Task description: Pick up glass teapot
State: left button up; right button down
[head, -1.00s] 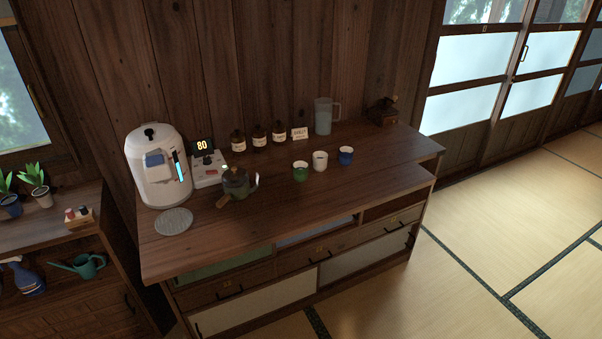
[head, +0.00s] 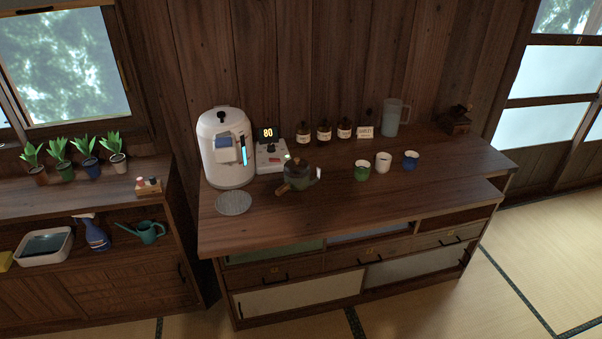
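A dark, partly see-through teapot (head: 297,174) with a brown side handle stands on the wooden counter (head: 350,205) in the head view. It is right of the white water dispenser and in front of a small device with a lit display reading 80. It looks like glass, but its material is hard to tell at this size. Neither of my grippers shows in the head view.
The water dispenser (head: 226,150) and a round grey mat (head: 233,202) are left of the teapot. The display device (head: 270,155) is behind it. Three cups (head: 383,161) stand to its right, with brown bottles (head: 324,130) and a clear pitcher (head: 395,117) behind. The counter's front is clear.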

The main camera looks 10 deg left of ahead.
aim_at(302, 183)
jog(key=i+j+z, duration=0.2)
jog(key=j, duration=0.3)
jog(key=i+j+z, duration=0.1)
jog(key=j+z, duration=0.15)
jog(key=j, duration=0.25)
jog(key=i+j+z, duration=0.2)
jog(key=j, duration=0.35)
jog(key=j+z, duration=0.2)
jog(key=j, duration=0.3)
